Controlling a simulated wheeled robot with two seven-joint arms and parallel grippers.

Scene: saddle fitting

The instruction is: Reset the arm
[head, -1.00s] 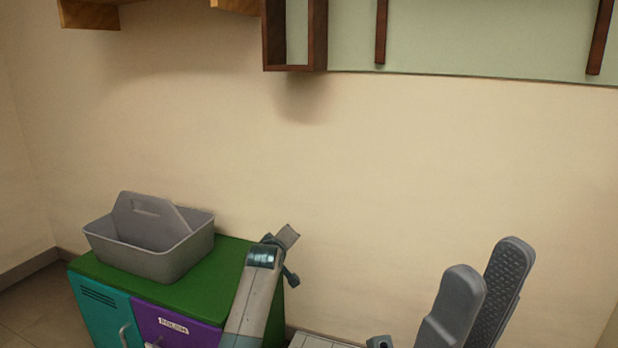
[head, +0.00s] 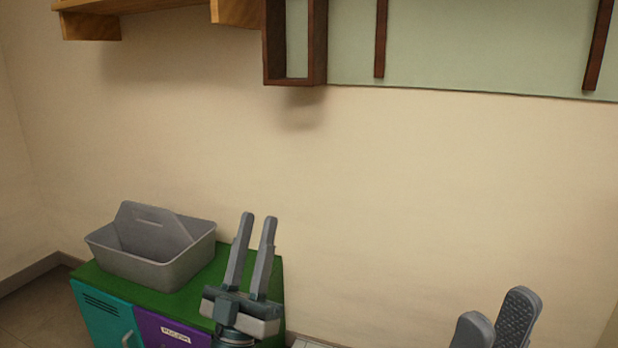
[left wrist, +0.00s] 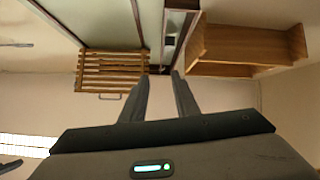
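My left gripper (head: 257,222) points upward in front of the green-topped cabinet in the head view. Its two fingers stand apart with nothing between them. Its fingers also show in the left wrist view (left wrist: 160,85), apart and empty, below the wall-mounted wooden pieces. My right gripper (head: 497,318) is at the lower right of the head view, cut off by the bottom edge. Its two fingers are apart and I see nothing between their visible parts.
A grey caddy (head: 166,267) with a handle sits on the green cabinet top (head: 206,294), left of my left gripper. Cabinet doors are teal (head: 104,318) and purple (head: 160,332). A dark wooden frame (head: 316,45) and a wooden shelf (head: 160,5) hang above. The wall between is bare.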

